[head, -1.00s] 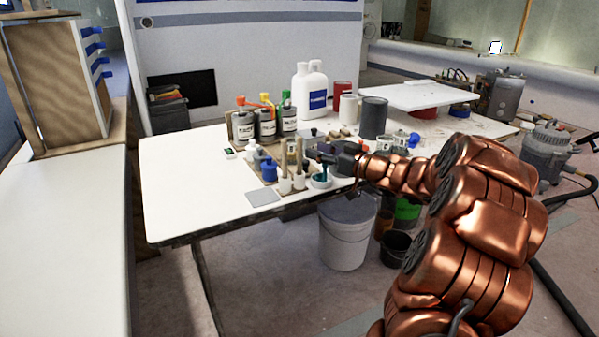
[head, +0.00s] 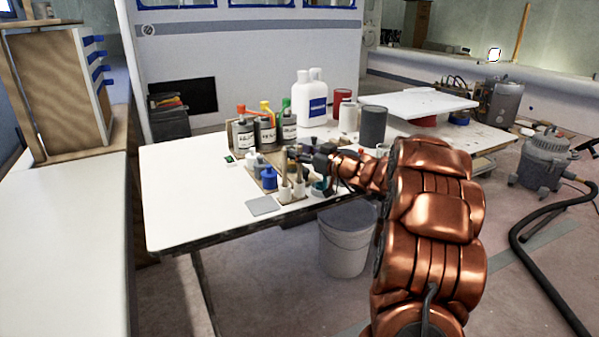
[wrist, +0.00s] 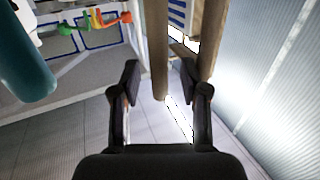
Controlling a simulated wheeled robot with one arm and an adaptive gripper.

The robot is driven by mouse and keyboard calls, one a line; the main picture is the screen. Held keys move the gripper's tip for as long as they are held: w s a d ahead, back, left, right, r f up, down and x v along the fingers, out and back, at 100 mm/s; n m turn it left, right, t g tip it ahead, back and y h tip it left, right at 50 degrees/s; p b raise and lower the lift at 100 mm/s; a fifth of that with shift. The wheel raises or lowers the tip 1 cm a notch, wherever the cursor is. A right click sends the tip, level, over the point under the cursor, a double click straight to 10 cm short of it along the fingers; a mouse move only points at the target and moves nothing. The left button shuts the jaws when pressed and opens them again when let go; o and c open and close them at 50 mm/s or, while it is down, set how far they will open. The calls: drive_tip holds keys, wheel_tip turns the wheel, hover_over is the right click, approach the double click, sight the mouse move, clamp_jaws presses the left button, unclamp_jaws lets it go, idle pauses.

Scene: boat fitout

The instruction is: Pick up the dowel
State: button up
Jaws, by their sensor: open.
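Two wooden sticks stand upright in small white cups near the table's front edge in the head view, one stick (head: 283,171) left of the other (head: 299,169). I cannot tell for sure which is the dowel. In the wrist view, which looks upside down, a round brown stick (wrist: 158,45) runs into the gap between the fingers of my gripper (wrist: 160,72). My gripper is open, with a finger on either side and no clear contact. A second, wider stick (wrist: 213,38) is just right of the right finger. In the head view my gripper (head: 295,155) is beside the sticks' upper parts.
A teal object (wrist: 25,70) is close on the left in the wrist view. A blue bottle (head: 269,178) and pump cans (head: 265,133) stand left of and behind the sticks. A grey square (head: 264,206) lies in front. The table's left side is clear.

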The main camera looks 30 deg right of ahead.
drive_tip(key=shift+c, duration=0.4)
clamp_jaws()
drive_tip(key=shift+r, duration=0.2)
